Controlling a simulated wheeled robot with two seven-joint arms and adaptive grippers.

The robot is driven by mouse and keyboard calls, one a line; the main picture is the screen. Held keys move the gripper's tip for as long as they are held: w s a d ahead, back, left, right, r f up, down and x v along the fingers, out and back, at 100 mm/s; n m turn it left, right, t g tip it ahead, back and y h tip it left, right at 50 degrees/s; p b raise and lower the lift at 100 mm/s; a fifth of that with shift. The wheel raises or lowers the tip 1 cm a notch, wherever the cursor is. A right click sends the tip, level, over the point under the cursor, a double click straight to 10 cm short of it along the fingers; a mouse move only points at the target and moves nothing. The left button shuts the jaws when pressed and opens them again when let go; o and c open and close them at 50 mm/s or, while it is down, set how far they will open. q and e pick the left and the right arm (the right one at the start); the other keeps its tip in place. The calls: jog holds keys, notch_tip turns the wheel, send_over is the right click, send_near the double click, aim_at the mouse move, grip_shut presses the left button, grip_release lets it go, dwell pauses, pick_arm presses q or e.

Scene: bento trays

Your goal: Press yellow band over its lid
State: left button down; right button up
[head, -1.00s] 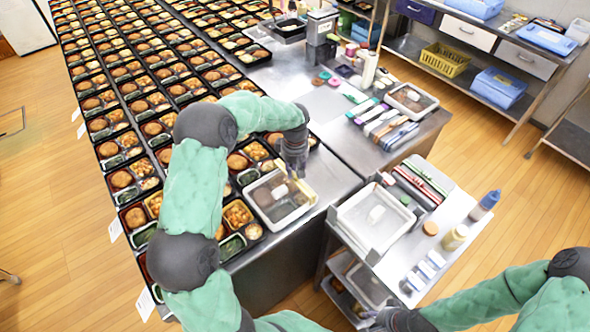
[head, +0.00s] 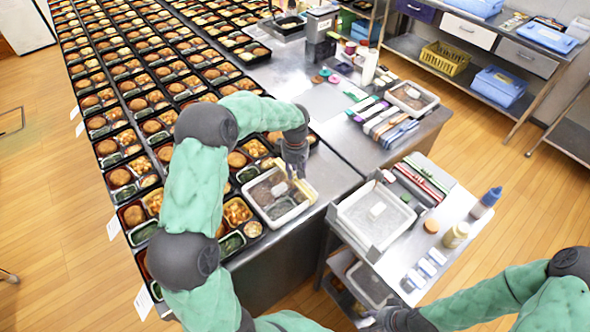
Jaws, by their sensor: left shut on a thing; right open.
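A pale yellow band (head: 304,190) shows at the right end of a white-rimmed tray with a clear lid (head: 284,217), at the edge of the steel table. My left gripper (head: 291,172) points down over the back right part of that tray. It is shut on the yellow band, and its fingers partly hide the band and lid. I cannot tell whether the band sits fully around the lid. My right gripper (head: 382,319) is open and empty at the bottom of the view, low beside the cart.
Filled bento trays (head: 225,245) stand in rows left of the lidded tray. A steel cart (head: 445,230) holds a clear tub (head: 355,232), bottles and small items. Coloured strips (head: 377,118) and another lidded tray (head: 412,97) lie on the table behind. A floor gap separates table and cart.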

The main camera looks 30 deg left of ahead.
pick_arm(q)
jog(key=shift+s+f+b, duration=0.15)
jog(key=shift+f+b, duration=0.3)
jog(key=shift+f, duration=0.4)
